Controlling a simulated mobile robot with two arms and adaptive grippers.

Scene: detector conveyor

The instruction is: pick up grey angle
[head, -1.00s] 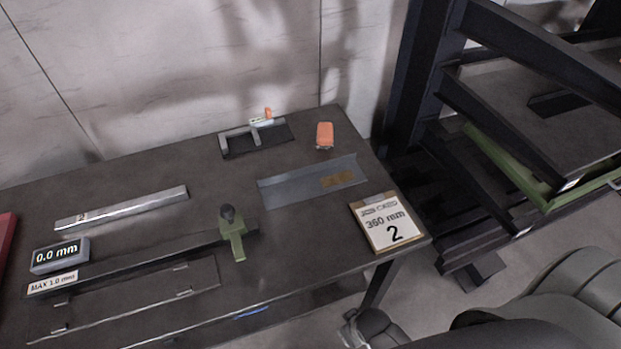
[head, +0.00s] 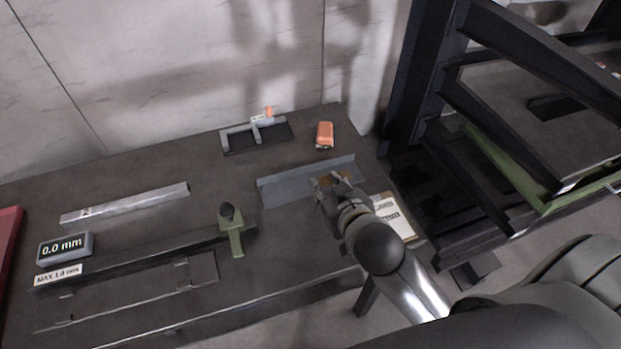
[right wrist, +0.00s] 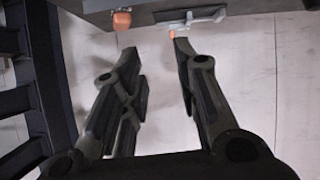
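The grey angle (head: 285,187) lies on the dark table in the head view, a long L-shaped piece with one raised flange at the back and a brown patch near its right end. My right gripper (head: 326,181) is over the right part of the angle and hides some of it and the patch. Its fingers are apart in the right wrist view (right wrist: 157,48), with nothing between them. I cannot tell whether they touch the angle, and I cannot make the angle out in the wrist view. My left gripper is not in view.
A card (head: 391,212) is partly behind my right arm. An orange object (head: 325,134) and a grey caliper-like tool (head: 238,133) lie behind the angle. A green clamp (head: 232,236), a silver bar (head: 125,203) and a display (head: 65,248) are leftward. A dark rack (head: 425,130) stands right.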

